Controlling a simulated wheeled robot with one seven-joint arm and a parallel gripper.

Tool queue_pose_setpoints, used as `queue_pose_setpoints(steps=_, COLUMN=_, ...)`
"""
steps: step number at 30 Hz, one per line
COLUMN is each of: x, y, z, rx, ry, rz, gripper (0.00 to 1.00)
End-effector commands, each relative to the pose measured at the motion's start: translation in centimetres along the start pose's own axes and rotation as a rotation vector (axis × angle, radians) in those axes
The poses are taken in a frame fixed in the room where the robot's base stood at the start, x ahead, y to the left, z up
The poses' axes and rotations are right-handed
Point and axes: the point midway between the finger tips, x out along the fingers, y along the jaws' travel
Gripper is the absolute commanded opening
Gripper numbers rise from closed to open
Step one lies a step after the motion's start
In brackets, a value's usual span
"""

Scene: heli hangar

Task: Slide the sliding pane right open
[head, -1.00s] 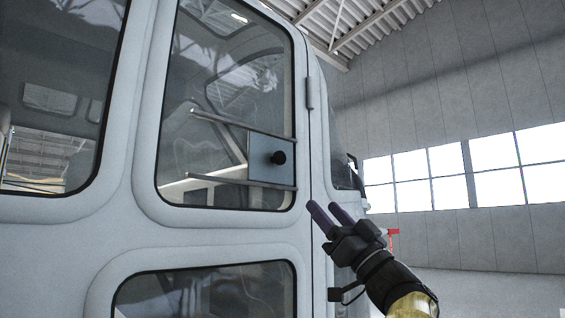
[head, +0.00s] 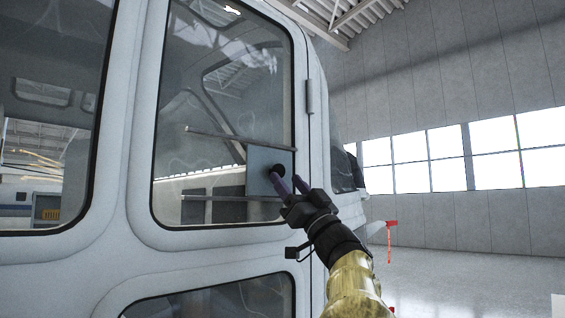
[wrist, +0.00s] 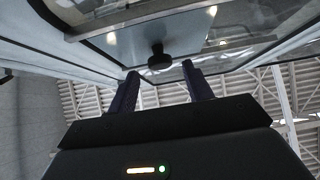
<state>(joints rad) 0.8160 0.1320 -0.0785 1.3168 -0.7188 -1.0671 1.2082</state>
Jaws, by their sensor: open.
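The sliding pane (head: 259,178) is a small bluish panel at the right end of two horizontal rails in the door window. The upper rail (head: 215,136) and the lower rail (head: 210,197) run left from it. A round black knob (head: 279,170) sticks out from the pane. My gripper (head: 287,180) is open, its two dark purple fingers just in front of the knob. In the wrist view the pane (wrist: 190,35) fills the top, and the knob (wrist: 160,58) lies just beyond and between the fingertips, with no clear contact.
The white door frame (head: 137,150) surrounds the window, with a hinge (head: 310,97) on its right edge. A red tag (head: 391,224) hangs at the right. The hangar floor (head: 450,265) at the right is open.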

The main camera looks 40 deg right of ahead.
Motion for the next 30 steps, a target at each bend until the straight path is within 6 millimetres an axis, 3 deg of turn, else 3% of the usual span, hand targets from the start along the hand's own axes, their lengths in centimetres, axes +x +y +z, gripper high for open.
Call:
queue_pose_setpoints(steps=1, x=1.2, y=0.0, z=-0.3, rx=0.003, ry=0.000, rz=-0.001, gripper=0.51)
queue_pose_setpoints(steps=6, x=2.9, y=0.0, z=-0.2, rx=0.002, ry=0.000, rz=0.000, gripper=0.51)
queue_pose_setpoints(steps=17, x=3.3, y=0.0, z=0.0, rx=0.001, ry=0.000, rz=0.000, gripper=0.51)
queue_pose_setpoints(steps=18, x=3.3, y=0.0, z=0.0, rx=0.001, ry=0.000, rz=0.000, gripper=0.49)
queue_pose_setpoints(steps=25, x=3.3, y=0.0, z=0.0, rx=0.001, ry=0.000, rz=0.000, gripper=0.03)
queue_pose_setpoints(steps=30, x=3.3, y=0.0, z=0.0, rx=0.000, ry=0.000, rz=0.001, gripper=0.00)
